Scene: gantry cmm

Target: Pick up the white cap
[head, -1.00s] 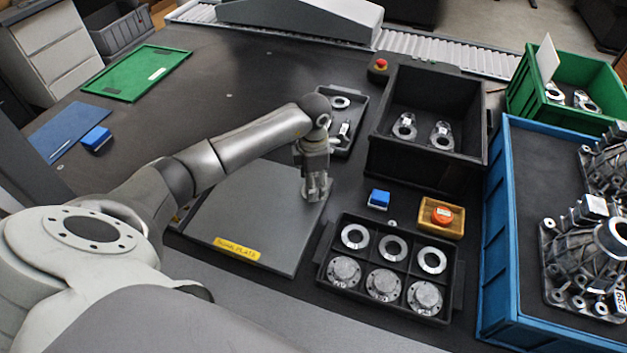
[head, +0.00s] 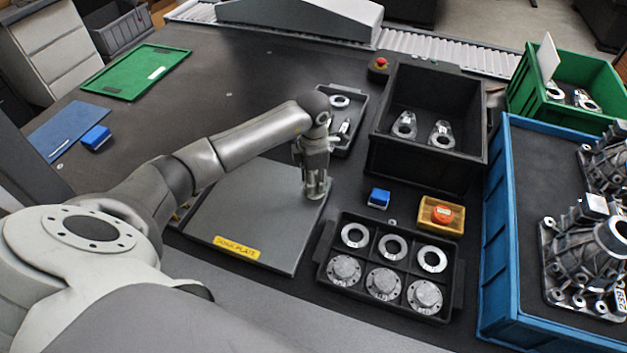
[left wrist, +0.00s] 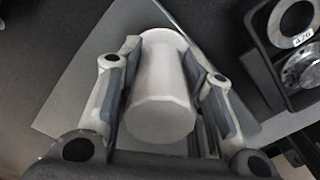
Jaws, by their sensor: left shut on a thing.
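The white cap (left wrist: 160,95) shows in the left wrist view as a pale, tapered cylinder between the two fingers of my left gripper (left wrist: 162,100). The gripper is shut on it, with a finger along each side. In the head view my left gripper (head: 316,190) points down at the right edge of the grey plate (head: 235,225). The cap is mostly hidden by the fingers there. I cannot tell whether the cap touches the plate. My right gripper is not in view.
A black tray (head: 325,262) of rings and flanges stands right of the plate. A black bin (head: 425,165) and a blue crate (head: 497,240) stand further right.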

